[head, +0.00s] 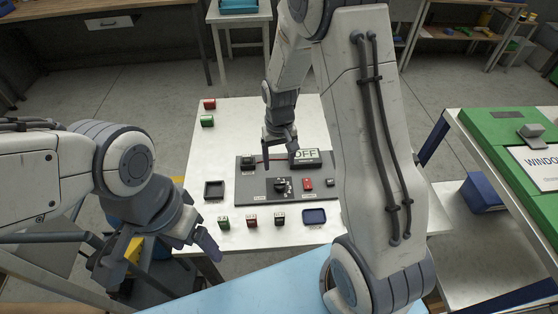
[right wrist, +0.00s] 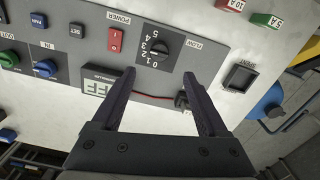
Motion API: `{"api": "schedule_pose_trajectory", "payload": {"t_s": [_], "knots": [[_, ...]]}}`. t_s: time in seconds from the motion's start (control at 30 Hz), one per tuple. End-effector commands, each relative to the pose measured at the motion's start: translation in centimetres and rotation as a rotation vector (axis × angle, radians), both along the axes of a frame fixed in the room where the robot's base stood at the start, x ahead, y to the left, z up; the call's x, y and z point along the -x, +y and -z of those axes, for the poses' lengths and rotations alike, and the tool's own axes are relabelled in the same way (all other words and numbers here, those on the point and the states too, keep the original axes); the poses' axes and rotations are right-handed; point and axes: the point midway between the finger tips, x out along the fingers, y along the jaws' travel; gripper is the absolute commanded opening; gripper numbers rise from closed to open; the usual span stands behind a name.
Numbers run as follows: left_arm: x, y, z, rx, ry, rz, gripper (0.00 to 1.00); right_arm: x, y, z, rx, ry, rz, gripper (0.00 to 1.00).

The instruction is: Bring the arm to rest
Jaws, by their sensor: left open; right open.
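My right gripper (head: 281,145) is open and empty above a dark grey control panel (head: 245,192) on the white table. In the right wrist view its two fingers (right wrist: 163,105) stand apart over the panel, with nothing between them but panel and table. The panel carries a display reading OFF (head: 306,156), a black numbered flow dial (head: 281,184) and a red power switch (head: 308,184). My right arm crosses the middle of the head view and hides part of the table. My left gripper (head: 155,258) is open and empty left of the table's front corner.
A red block (head: 209,104) and a green block (head: 207,121) sit at the back left of the white table (head: 222,150). A black square holder (head: 214,190) lies left of the panel. Small blocks and a blue tray (head: 314,216) line the front. A side table stands right.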

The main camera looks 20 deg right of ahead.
Motion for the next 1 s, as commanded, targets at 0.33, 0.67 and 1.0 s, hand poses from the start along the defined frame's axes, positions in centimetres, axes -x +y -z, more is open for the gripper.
{"api": "schedule_pose_trajectory", "payload": {"t_s": [0.33, 0.67, 1.0], "knots": [[0.0, 0.0, 0.0, 0.000, 0.000, 0.000, 0.77, 0.4, 1.0, -0.9, -0.002, -0.005, -0.026, 0.77], [0.0, 0.0, 0.0, 0.000, 0.000, 0.000, 0.77, 10.6, 11.6, -10.9, -0.038, -0.034, -0.380, 0.77], [0.0, 0.0, 0.0, 0.000, 0.000, 0.000, 0.77, 22.6, 14.1, -15.0, -0.081, -0.035, -0.689, 0.77]]}}
